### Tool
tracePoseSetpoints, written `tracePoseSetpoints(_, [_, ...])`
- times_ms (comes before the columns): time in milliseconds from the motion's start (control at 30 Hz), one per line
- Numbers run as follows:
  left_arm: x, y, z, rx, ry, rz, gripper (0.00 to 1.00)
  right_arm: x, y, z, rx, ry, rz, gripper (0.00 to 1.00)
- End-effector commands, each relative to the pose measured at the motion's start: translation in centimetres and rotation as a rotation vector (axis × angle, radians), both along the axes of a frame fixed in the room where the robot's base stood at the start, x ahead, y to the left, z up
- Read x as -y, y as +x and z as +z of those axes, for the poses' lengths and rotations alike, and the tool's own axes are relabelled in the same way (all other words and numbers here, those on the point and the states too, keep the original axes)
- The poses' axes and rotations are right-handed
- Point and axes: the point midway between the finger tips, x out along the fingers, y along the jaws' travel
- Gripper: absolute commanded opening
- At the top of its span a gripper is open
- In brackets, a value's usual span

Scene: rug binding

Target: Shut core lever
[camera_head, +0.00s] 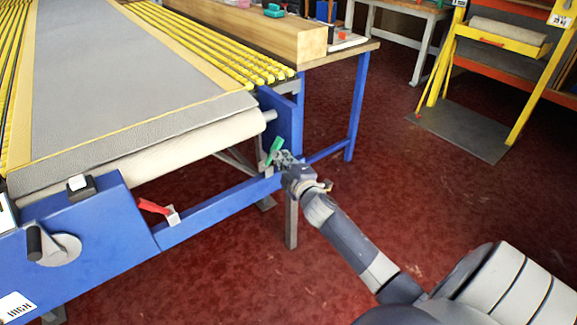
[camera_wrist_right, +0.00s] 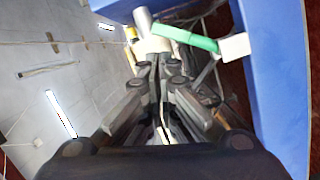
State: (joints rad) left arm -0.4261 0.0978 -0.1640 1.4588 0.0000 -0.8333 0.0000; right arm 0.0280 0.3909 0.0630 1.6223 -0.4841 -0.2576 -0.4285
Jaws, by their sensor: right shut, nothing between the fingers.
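A green lever (camera_head: 274,151) stands tilted up from a small pale mount on the blue end frame, just below the end of the roller core (camera_head: 190,143). In the right wrist view the green lever (camera_wrist_right: 188,38) lies just beyond my fingertips, joined to a white block (camera_wrist_right: 235,47). My right gripper (camera_head: 281,160) is shut and empty, close to the right side of the lever. I cannot tell whether it touches the lever. A red lever (camera_head: 154,206) sits on the front blue rail, further left. My left gripper is not in view.
The blue machine frame (camera_head: 95,225) with a dark crank handle stands at the left. Grey rug (camera_head: 100,60) with yellow edging covers the bed. A workbench with a wooden beam (camera_head: 250,30) stands behind. The red floor at right is open, before a yellow rack (camera_head: 500,37).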

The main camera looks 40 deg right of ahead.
Motion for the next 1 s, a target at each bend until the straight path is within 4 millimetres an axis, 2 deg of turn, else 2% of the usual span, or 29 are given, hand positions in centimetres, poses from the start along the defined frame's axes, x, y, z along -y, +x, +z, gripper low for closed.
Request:
tracePoseSetpoints(133, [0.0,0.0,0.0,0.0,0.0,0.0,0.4,-0.7,-2.4,0.0,-0.002,0.0,0.001,0.0])
tracePoseSetpoints(333, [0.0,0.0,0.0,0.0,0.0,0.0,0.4,-1.1,-4.2,0.2,-0.001,0.0,0.0,0.0])
tracePoseSetpoints(1000, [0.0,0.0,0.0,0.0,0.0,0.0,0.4,-1.2,-4.6,0.3,0.0,0.001,0.001,0.0])
